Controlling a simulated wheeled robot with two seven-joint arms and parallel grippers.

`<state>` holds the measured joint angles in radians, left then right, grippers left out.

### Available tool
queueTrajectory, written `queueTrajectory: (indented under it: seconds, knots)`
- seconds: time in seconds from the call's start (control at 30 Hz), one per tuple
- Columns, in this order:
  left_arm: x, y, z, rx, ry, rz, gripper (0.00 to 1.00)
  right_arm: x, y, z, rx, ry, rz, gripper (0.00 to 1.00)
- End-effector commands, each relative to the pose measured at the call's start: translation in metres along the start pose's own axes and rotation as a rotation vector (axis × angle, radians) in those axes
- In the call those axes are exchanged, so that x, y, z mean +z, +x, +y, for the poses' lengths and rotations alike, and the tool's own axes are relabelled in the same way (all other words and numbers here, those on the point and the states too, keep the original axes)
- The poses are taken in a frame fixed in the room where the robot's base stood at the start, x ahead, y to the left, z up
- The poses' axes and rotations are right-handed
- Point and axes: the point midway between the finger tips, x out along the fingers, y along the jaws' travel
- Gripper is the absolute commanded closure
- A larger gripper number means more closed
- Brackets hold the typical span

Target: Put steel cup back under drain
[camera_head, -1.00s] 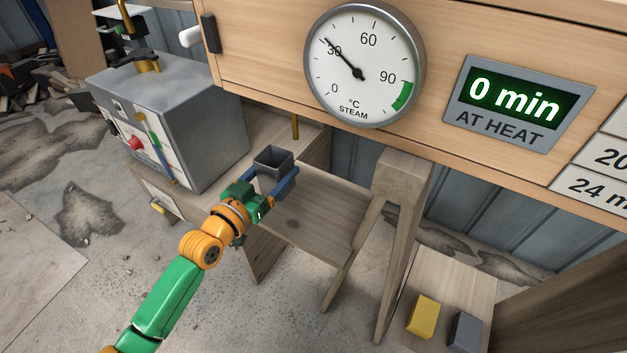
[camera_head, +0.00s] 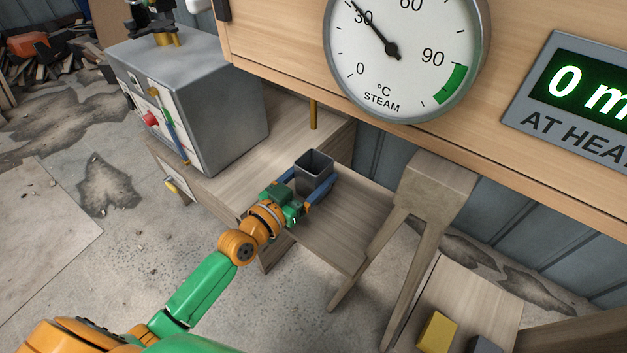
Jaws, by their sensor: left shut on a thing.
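The steel cup (camera_head: 315,171) is a dark grey, square, open-topped cup, upright and seemingly empty. My left gripper (camera_head: 308,187) is shut on it, with one blue finger on each side. It is over or on the low wooden shelf (camera_head: 335,232); I cannot tell whether its base touches the wood. A thin brass drain pipe (camera_head: 313,114) comes down from the wooden steam box (camera_head: 285,70), behind and near the cup, which is in front of it. My right gripper is not in view.
A grey boiler box (camera_head: 205,100) stands on the bench to the left. A wooden trestle (camera_head: 432,185) supports the box to the right. A yellow block (camera_head: 437,332) and a grey block (camera_head: 487,345) lie on a low board at the lower right. The dial (camera_head: 405,55) hangs above.

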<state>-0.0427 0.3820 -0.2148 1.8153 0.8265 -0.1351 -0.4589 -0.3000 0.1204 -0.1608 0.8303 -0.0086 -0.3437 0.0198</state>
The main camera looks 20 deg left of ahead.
Motion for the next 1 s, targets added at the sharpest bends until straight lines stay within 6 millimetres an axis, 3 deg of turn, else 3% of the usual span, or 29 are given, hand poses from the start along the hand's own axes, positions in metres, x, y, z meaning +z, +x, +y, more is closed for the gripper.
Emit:
queueTrajectory:
  seconds: [0.27, 0.3, 0.37, 0.67, 1.0]
  knots:
    - [0.002, 0.0, 0.0, 0.0, 0.001, 0.0, 1.0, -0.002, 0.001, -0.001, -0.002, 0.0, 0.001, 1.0]
    - [0.002, 0.0, 0.0, 0.0, 0.001, -0.001, 0.17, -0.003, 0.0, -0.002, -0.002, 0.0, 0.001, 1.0]
    - [0.001, 0.0, 0.0, 0.0, 0.0, -0.001, 0.01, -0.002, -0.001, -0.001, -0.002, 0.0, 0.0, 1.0]
    - [-0.005, 0.0, 0.0, 0.0, -0.001, 0.0, 0.0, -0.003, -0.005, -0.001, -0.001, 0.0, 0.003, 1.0]
    - [-0.001, -0.074, 0.0, 0.001, 0.001, -0.008, 0.0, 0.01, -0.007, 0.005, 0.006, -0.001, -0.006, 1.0]
